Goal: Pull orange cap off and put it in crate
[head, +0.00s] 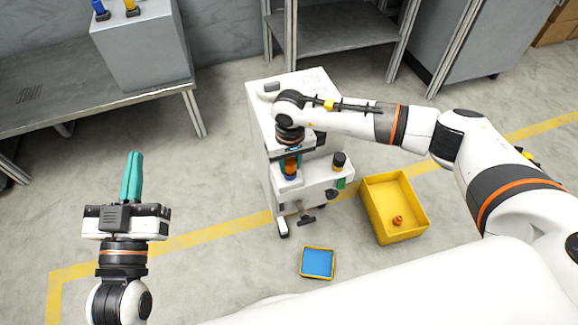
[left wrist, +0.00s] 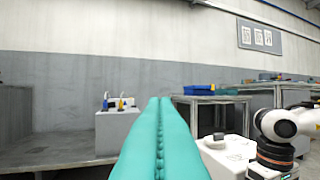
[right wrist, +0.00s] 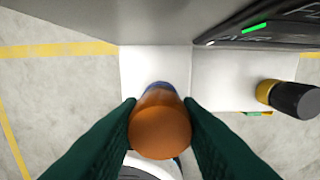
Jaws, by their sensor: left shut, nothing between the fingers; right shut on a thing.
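An orange cap (right wrist: 160,128) sits between the green fingers of my right gripper (right wrist: 160,112) in the right wrist view. A blue part (right wrist: 158,87) shows just beyond it, on the white ledge of a machine. In the head view the orange cap (head: 291,164) stands above the blue part, under my right gripper (head: 291,157). My right gripper is shut on the cap. The yellow crate (head: 385,198) stands on the floor to the right of the machine. My left gripper (head: 135,158) is shut and empty, pointing up at the left, far from the cap.
The white machine (head: 262,120) also carries a black and yellow knob (head: 339,161). A small orange piece (head: 398,221) lies in the crate. A blue and yellow tray (head: 318,263) lies on the floor in front. A grey bench (head: 60,95) is at left.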

